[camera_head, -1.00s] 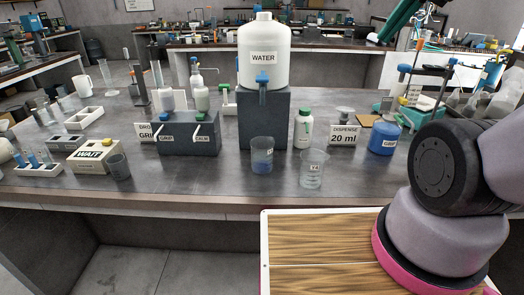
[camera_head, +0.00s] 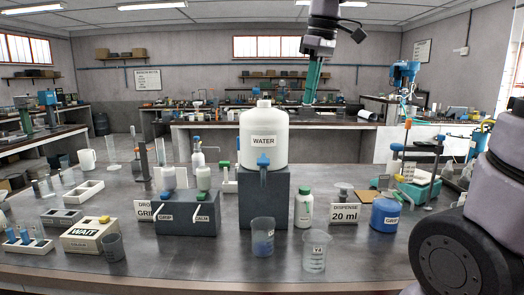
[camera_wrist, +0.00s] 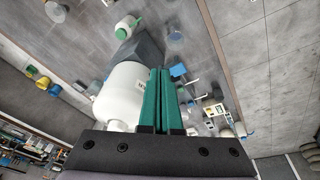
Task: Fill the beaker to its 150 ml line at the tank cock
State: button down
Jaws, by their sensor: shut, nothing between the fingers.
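The white tank labelled WATER (camera_head: 264,145) stands on a dark grey block (camera_head: 264,205), with its blue cock (camera_head: 263,162) facing front. A clear beaker (camera_head: 263,236) with bluish contents stands on the bench in front of the block, below the cock. A second clear beaker (camera_head: 315,251) with a small label stands to its right; I cannot tell its liquid level. My gripper (camera_head: 309,98) hangs high above and right of the tank, its green fingers together and empty. The wrist view shows the fingers (camera_wrist: 167,75) beside the white tank (camera_wrist: 122,92).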

aim_at(264, 160)
jog(key=w+a+n+g+h, duration=0.1)
jog(key=w+a+n+g, duration=0.1)
jog(key=a+n, duration=0.5)
jog(key=w+a, duration=0.1)
jog(key=a, duration=0.3)
jog(key=shift+f+n, duration=0.3)
jog(key=shift+f, duration=0.1)
notch_tip(264, 160, down, 14)
jog(key=shift+d+f, duration=0.1)
